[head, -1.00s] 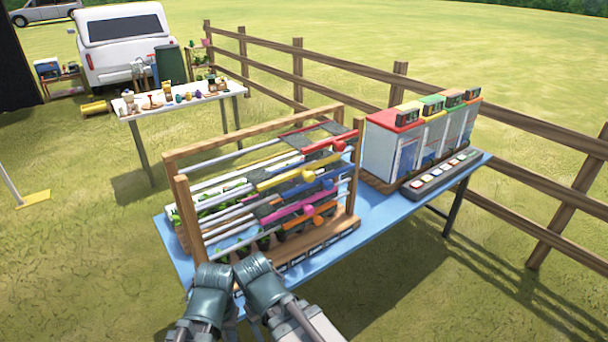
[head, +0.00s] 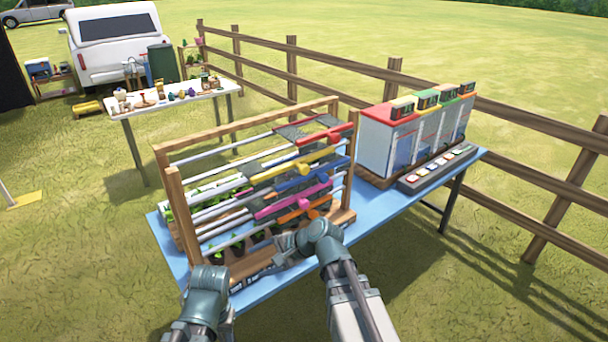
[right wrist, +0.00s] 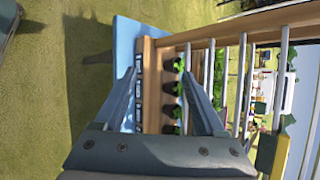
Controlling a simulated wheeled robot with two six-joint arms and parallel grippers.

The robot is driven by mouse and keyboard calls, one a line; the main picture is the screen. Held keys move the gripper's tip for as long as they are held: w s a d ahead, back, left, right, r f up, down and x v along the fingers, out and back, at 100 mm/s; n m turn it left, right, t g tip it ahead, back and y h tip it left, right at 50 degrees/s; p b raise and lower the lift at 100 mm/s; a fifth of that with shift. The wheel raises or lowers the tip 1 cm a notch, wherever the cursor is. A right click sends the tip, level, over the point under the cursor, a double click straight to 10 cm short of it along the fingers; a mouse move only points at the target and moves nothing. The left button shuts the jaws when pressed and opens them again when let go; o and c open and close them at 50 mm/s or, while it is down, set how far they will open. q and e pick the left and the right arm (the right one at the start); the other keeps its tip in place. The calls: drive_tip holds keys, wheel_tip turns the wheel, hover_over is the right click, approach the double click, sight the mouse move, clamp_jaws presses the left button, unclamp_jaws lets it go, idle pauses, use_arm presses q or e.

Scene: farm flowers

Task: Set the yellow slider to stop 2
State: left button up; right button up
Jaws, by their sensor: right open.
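The yellow slider (head: 285,171) is a flat bar with a round knob, on the rails of a wooden frame (head: 174,215). It sits toward the right end, below the red slider (head: 325,137) and above the blue one (head: 305,178). My right gripper (head: 280,256) is open and empty in front of the frame's lower edge, below and apart from the yellow slider. In the right wrist view its spread fingers (right wrist: 162,90) face the frame's base and rails. A yellow part shows there at lower right. Only my left arm's wrist shows; its fingers are hidden.
Magenta (head: 290,201) and orange (head: 300,209) sliders sit lower on the frame, above potted seedlings. The frame stands on a blue table (head: 375,222). White booths (head: 390,145) and a button strip (head: 438,168) stand to the right. A wooden fence (head: 540,125) runs behind.

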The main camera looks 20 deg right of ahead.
drive_tip(key=w+d+r+m+t+y+b, duration=0.1)
drive_tip(key=w+d+r+m+t, duration=0.45)
drive_tip(key=d+m, duration=0.4)
drive_tip(key=m+t+h, duration=0.3)
drive_tip(key=m+t, duration=0.3)
drive_tip(key=m, duration=0.4)
approach(306, 170)
drive_tip(key=b+x, duration=0.1)
drive_tip(key=x, duration=1)
drive_tip(key=shift+c, duration=0.2)
clamp_jaws()
